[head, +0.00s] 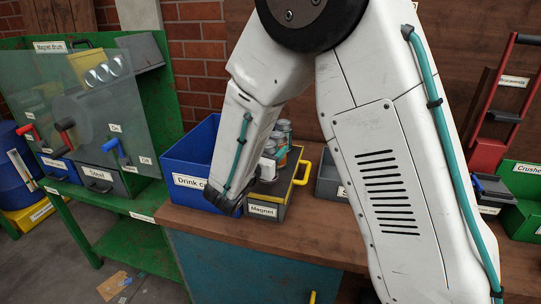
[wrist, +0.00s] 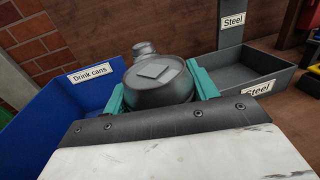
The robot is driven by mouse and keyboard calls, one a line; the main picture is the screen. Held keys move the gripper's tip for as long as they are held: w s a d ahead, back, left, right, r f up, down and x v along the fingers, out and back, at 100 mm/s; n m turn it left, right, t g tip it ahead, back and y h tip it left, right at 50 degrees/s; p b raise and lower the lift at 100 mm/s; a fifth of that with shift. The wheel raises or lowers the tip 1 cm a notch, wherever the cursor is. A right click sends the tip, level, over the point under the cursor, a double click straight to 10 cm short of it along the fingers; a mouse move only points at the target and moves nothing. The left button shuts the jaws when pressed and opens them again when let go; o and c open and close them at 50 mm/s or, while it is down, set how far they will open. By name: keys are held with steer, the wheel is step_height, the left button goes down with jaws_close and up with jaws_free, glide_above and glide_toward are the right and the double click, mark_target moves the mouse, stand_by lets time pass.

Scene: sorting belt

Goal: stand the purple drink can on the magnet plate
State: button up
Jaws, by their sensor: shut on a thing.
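My gripper (wrist: 158,88) has its two teal fingers closed on the sides of a round, grey-topped can (wrist: 157,72) in the wrist view. In the head view the grey magnet plate (head: 268,187) has a yellow handle and a "Magnet" label. Silver-topped cans (head: 283,126) show above its far part.
The blue "Drink cans" bin (head: 186,160) stands just left of the magnet plate. It also shows at left in the wrist view (wrist: 85,95). A grey "Steel" tray (wrist: 245,78) lies right of the held can. Another silver-topped thing (wrist: 144,49) stands close behind that can.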

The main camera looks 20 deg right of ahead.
steer(key=shift+w+d+f, duration=0.25)
steer(key=shift+w+f, duration=0.25)
steer(key=shift+f, duration=0.15)
steer(key=shift+w+d+f, duration=0.25)
steer(key=shift+w+f, duration=0.25)
steer(key=shift+f, duration=0.1)
steer(key=shift+w+d+f, duration=0.25)
steer(key=shift+w+f, duration=0.25)
steer(key=shift+f, duration=0.15)
steer(key=shift+f, duration=0.15)
steer(key=o, duration=0.9)
steer(key=shift+o, duration=0.2)
